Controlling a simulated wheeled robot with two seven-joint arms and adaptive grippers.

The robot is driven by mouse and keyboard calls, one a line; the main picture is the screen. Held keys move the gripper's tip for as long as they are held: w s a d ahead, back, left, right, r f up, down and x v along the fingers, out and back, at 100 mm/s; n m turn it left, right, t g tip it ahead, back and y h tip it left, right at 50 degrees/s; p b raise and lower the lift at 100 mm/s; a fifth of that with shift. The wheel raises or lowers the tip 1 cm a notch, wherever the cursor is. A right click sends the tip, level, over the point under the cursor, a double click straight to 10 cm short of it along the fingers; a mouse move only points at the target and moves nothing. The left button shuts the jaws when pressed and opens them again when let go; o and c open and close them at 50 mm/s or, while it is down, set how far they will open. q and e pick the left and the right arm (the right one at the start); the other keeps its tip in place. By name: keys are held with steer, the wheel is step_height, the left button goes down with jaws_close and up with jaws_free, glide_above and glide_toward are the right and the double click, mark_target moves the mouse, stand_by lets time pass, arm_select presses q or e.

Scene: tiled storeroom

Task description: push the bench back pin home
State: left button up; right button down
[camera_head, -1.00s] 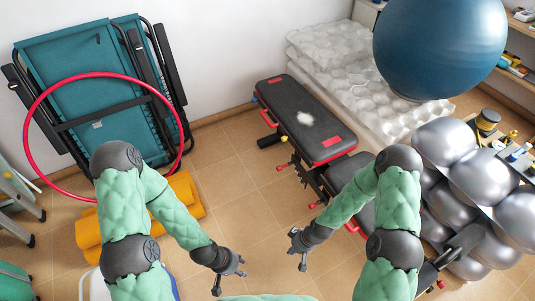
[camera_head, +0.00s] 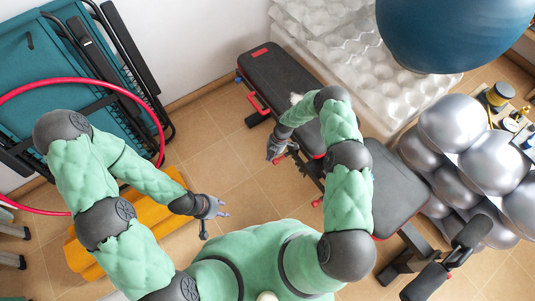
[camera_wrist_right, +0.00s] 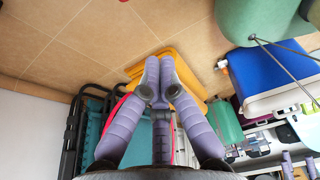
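The bench (camera_head: 272,72) has a black pad with red trim for its back and a wider black seat (camera_head: 393,195). Small red-tipped parts show along its near side, one at the frame (camera_head: 316,202) and one just under my right gripper. I cannot tell which is the back pin or how far in it sits. My right gripper (camera_head: 274,150) is beside the bench's near edge; contact is unclear. In the right wrist view its purple fingers (camera_wrist_right: 160,75) come together at the tips, with nothing seen between them. My left gripper (camera_head: 214,214) is over bare floor, fingers apart and empty.
Teal folded loungers (camera_head: 60,60) and a red hoop (camera_head: 162,135) stand at left. A yellow item (camera_head: 150,208) lies under my left arm. Silver balls (camera_head: 460,125), a big blue ball (camera_head: 455,30) and translucent padding (camera_head: 340,50) crowd the right.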

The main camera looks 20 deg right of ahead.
mark_target(278, 160)
arm_select(q)
step_height(278, 160, down, 5)
steer(key=b, duration=0.5)
arm_select(e)
step_height(278, 160, down, 9)
steer(key=shift+d, duration=0.45)
steer(key=shift+r, duration=0.1)
